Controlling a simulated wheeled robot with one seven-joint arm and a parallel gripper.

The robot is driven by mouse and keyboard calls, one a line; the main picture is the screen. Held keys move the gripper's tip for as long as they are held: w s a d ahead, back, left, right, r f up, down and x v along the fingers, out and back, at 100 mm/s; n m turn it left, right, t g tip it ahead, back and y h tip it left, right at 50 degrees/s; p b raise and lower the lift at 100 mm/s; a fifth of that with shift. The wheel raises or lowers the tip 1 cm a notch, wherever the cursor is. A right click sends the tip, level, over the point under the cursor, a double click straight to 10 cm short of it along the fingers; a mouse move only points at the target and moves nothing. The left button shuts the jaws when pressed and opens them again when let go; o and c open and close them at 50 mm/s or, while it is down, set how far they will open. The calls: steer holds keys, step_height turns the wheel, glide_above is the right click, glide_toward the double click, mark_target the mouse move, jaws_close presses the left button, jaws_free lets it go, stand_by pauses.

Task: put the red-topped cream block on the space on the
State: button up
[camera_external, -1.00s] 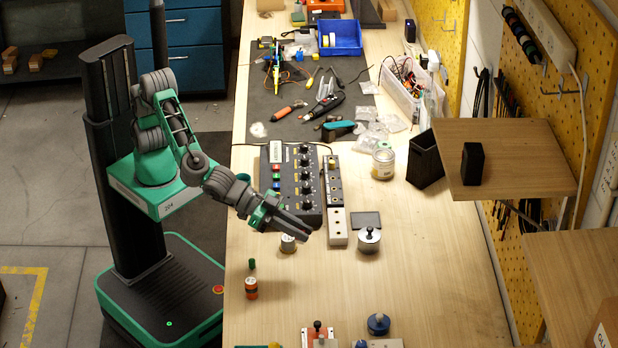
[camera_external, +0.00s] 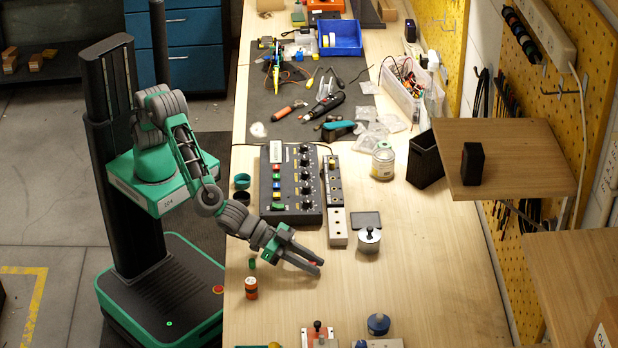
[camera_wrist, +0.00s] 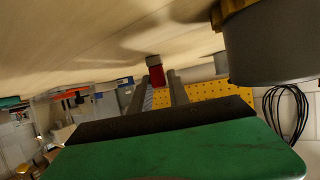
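The red-topped cream block (camera_wrist: 157,76) shows in the wrist view between my fingertips, red part toward me and the pale end near the wooden surface. In the external view only a small red patch of it shows between the fingers of my gripper (camera_external: 314,267). My gripper appears shut on it, low over the bench; whether the block touches the wood I cannot tell. The task line breaks off, so its target space is not named.
A white block with holes (camera_external: 338,228) and a knobbed metal weight (camera_external: 368,240) stand above and right of my gripper. An orange-banded cylinder (camera_external: 251,288) stands left. A blue knob (camera_external: 379,324) is at the front. A black control box (camera_external: 291,183) lies behind.

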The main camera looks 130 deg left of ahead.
steer(key=o, duration=0.3)
steer(key=shift+r, duration=0.15)
steer(key=shift+s+r, duration=0.1)
steer(key=shift+r, duration=0.05)
steer(key=b+v, duration=0.1)
steer(key=v, duration=1)
steer(key=shift+s+d, duration=0.15)
steer(key=shift+s, duration=0.2)
